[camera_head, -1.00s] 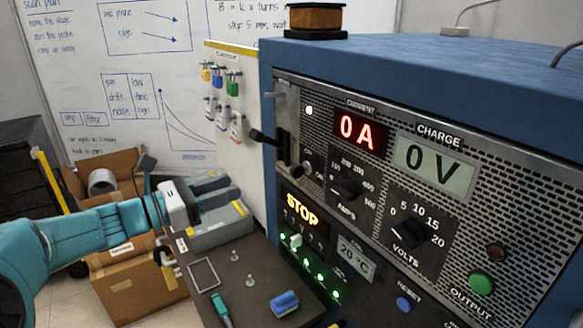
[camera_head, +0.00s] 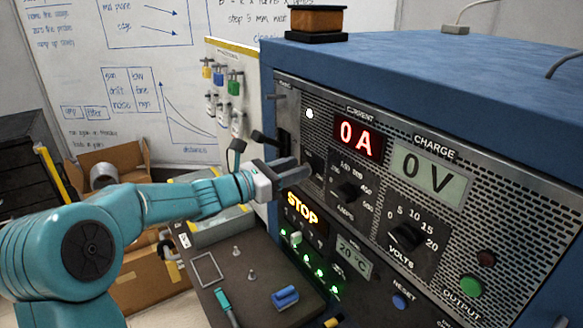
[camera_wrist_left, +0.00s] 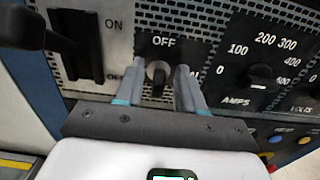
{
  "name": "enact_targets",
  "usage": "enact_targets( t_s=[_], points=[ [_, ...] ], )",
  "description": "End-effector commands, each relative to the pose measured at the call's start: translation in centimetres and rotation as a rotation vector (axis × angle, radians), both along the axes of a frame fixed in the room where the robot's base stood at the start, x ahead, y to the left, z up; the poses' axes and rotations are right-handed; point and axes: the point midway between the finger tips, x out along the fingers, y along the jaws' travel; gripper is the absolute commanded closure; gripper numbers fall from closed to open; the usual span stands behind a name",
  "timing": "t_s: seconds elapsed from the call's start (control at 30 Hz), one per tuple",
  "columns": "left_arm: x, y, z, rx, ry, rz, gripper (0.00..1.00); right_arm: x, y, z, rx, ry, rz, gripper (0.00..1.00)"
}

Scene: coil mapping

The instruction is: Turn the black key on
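The black key (camera_wrist_left: 158,80) sits upright in a round silver lock on the panel, with an OFF label above it and a partly hidden ON label to its right. My left gripper (camera_wrist_left: 160,88) is open, with one finger on each side of the key. A gap shows between the key and each finger. In the head view my left gripper (camera_head: 298,172) is at the panel's left part, left of the amps dial, and it hides the key there. My right gripper is not in view.
A large black lever switch (camera_wrist_left: 75,40) stands just left of the key. The amps dial (camera_head: 348,191) and volts dial (camera_head: 403,236) are to the right. A STOP display (camera_head: 302,208) is below. A dark bench (camera_head: 235,265) holds small tools.

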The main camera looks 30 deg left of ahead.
Motion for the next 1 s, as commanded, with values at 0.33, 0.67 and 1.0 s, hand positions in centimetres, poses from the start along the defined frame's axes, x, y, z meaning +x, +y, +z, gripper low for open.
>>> enact_targets(
  t_s=[0.33,0.67,1.0],
  points=[
    [0.0,0.0,0.0,0.000,0.000,0.000,1.00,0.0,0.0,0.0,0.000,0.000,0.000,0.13],
    [-0.1,0.0,-0.3,0.036,-0.016,0.000,1.00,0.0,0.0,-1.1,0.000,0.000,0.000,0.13],
    [-0.2,-0.3,-0.9,0.248,-0.104,-0.001,1.00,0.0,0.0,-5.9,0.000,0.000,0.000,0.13]
  ],
)
